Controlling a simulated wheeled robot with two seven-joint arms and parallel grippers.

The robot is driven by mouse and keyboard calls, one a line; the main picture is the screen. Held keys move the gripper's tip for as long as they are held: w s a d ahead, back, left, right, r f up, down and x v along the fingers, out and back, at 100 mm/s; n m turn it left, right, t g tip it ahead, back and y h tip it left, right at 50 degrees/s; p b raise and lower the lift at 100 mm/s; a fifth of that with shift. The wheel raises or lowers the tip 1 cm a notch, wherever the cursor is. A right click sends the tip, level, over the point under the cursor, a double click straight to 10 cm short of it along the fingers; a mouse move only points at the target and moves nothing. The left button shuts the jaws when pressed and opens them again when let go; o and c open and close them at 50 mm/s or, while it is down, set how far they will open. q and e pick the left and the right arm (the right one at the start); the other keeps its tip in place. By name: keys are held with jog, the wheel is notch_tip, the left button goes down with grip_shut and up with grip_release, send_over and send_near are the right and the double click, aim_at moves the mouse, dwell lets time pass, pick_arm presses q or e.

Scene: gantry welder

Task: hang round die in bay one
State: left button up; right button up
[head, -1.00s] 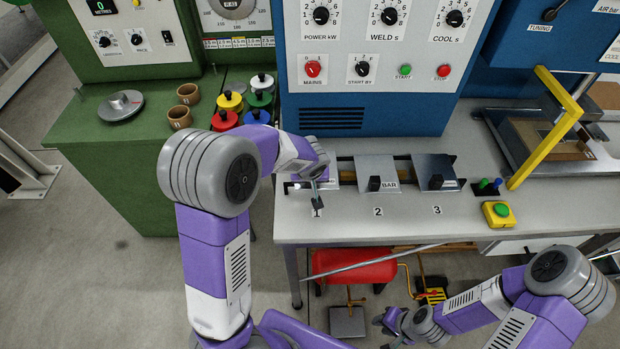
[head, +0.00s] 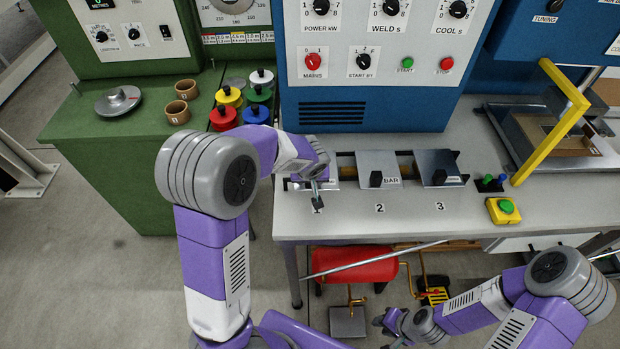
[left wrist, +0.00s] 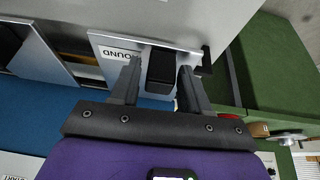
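The round die, a grey plate labelled "ROUND" (left wrist: 118,54), shows in the left wrist view with a black block handle (left wrist: 160,68) sticking out. My left gripper (left wrist: 157,80) has its two fingers on either side of that handle. A gap shows between the handle and the left finger; the right finger is close to it, and contact is unclear. In the head view my left gripper (head: 318,182) is over bay one on the bench and hides most of the plate there. My right gripper (head: 393,326) is low, in front of the bench; its finger opening is unclear.
The bar die (head: 380,165) is in bay 2 and another plate (head: 438,165) in bay 3. A yellow button box (head: 503,210) and yellow frame (head: 550,130) stand right. Coloured pots (head: 228,97) and brown rings (head: 181,88) sit on the green cabinet. A red seat (head: 355,268) is below.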

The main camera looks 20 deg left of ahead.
pick_arm(q)
jog(key=o, duration=0.3)
jog(key=shift+s, duration=0.1)
